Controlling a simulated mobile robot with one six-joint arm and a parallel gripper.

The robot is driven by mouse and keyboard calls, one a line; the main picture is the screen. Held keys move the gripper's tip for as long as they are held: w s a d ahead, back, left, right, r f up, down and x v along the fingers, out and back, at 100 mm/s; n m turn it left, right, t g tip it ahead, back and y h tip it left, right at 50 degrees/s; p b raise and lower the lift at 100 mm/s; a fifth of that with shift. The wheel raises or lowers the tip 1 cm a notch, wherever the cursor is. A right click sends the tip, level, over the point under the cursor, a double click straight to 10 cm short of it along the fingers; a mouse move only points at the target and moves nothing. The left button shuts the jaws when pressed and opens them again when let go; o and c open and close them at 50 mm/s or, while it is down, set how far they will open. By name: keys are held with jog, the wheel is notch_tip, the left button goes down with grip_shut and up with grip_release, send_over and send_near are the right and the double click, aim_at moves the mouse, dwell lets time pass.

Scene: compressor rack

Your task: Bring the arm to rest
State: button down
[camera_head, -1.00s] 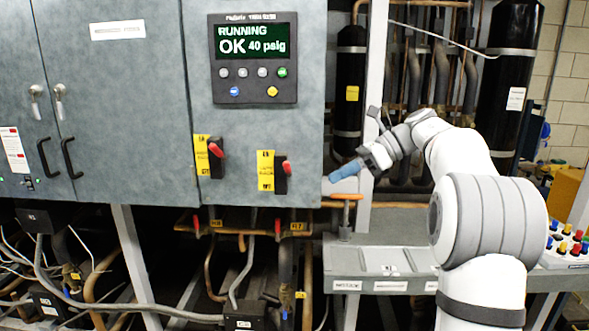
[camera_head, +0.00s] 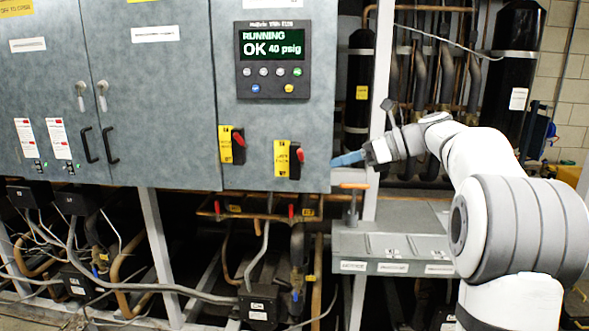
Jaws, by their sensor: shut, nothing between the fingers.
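My gripper (camera_head: 348,159), with blue fingers, is at the end of my white and grey arm on the right of the head view. It is shut and empty, pointing left. It appears beside the right edge of the grey cabinet (camera_head: 190,95), above an orange-handled valve (camera_head: 353,190). I cannot tell whether it touches anything. The arm is bent, with its elbow at the lower right.
The control display (camera_head: 272,45) reads RUNNING, OK, 40 psig. Two red-handled switches, left (camera_head: 238,142) and right (camera_head: 298,156), sit below it. A grey tray ledge (camera_head: 400,243) lies under my arm. Pipes and black cylinders (camera_head: 514,75) stand behind.

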notch_tip(320, 180, up, 8)
jog(key=w+m+t+h, duration=0.3)
jog(key=m+t, duration=0.9)
jog(key=m, duration=0.3)
jog(key=s+d+f+m+h, duration=0.75)
jog(key=m+h, duration=0.25)
jog(key=m, duration=0.8)
jog(key=s+d+f+m+g+h, duration=0.25)
jog(key=s+f+m+g, duration=0.25)
jog(key=s+f+m, duration=0.55)
jog(key=s+a+f+m+g+y, duration=0.1)
jog(key=s+a+f+m+g, duration=0.1)
jog(key=s+f, duration=0.4)
jog(key=s+a+f+m+g+y, duration=0.1)
jog(key=s+a+f+m+g, duration=0.2)
jog(key=s, duration=0.9)
notch_tip(320, 180, down, 4)
jog(key=shift+a+f+g, duration=0.1)
jog(key=shift+a+g, duration=0.15)
jog(key=shift+g, duration=0.75)
